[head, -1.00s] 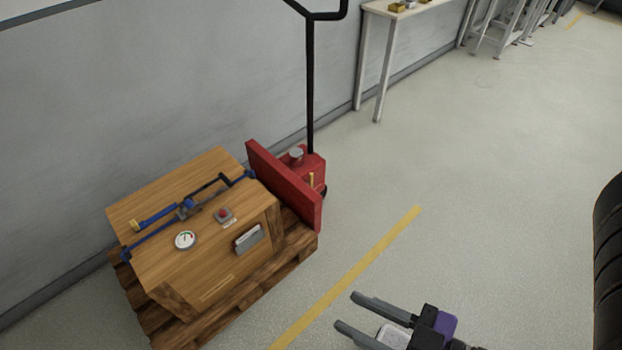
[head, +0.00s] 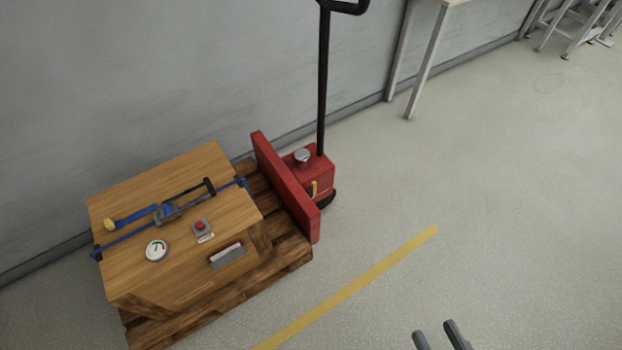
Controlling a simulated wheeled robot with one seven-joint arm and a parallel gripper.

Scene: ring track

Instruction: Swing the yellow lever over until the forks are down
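The red pallet jack (head: 308,175) stands against the wall, with its black handle (head: 323,85) upright. A small yellow lever (head: 314,188) sticks up at the front of its red pump body, beside the red upright plate (head: 285,187). The forks are hidden under the wooden pallet (head: 290,255). My gripper (head: 435,338) shows only its two grey fingertips at the bottom edge. They are apart with nothing between them, well below and to the right of the lever, touching nothing.
A wooden crate (head: 133,190) sits on the pallet, with a blue clamp, a gauge (head: 157,250) and a red button (head: 200,226) on top. A yellow floor line (head: 350,287) runs in front. A table leg (head: 427,65) stands at the back. The floor at right is clear.

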